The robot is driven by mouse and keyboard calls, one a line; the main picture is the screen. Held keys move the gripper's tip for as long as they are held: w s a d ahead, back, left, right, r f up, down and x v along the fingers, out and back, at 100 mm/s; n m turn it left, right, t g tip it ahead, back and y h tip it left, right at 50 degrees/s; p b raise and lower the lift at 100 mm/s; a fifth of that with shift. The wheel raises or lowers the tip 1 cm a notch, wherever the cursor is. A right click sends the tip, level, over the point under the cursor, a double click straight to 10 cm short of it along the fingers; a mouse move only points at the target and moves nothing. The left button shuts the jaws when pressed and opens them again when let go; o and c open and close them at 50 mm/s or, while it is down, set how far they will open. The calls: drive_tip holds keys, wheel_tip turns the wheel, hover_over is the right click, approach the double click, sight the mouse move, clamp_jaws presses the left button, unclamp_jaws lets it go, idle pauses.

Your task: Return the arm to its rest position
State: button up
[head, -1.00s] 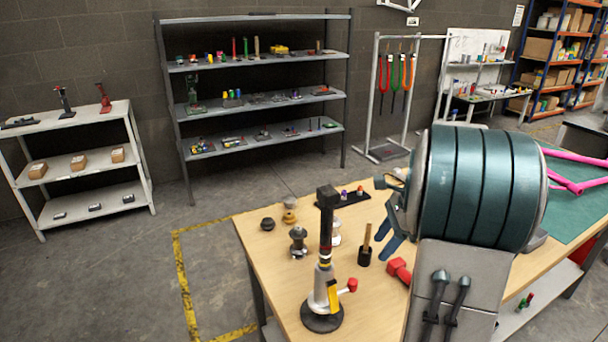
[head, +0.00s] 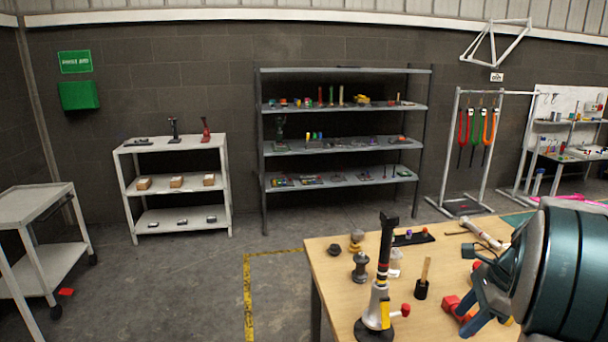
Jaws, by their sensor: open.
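My arm's large teal-banded link (head: 570,270) fills the lower right of the head view. My gripper (head: 477,292) shows at its left side, with blue fingers spread and nothing seen between them. It is over the right part of the wooden workbench (head: 333,268), close to a red object (head: 458,306) on the bench. I cannot tell whether it touches that object. The rest of the arm is out of the picture.
A stand with a black upright post (head: 377,305), a wooden-handled tool in a black cup (head: 422,283) and a silver tool (head: 482,233) are on the bench. Shelves (head: 340,107) and a white cart (head: 35,207) stand beyond.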

drive_tip(key=s+a+r+n+t+h, duration=0.1)
drive_tip(key=s+a+n+h, duration=0.3)
drive_tip(key=s+a+n, duration=1.2)
drive_tip(key=shift+a+n+t, duration=0.4)
drive_tip(key=shift+a+n, duration=0.65)
drive_tip(key=shift+n, duration=1.65)
drive_tip(key=shift+r, duration=0.15)
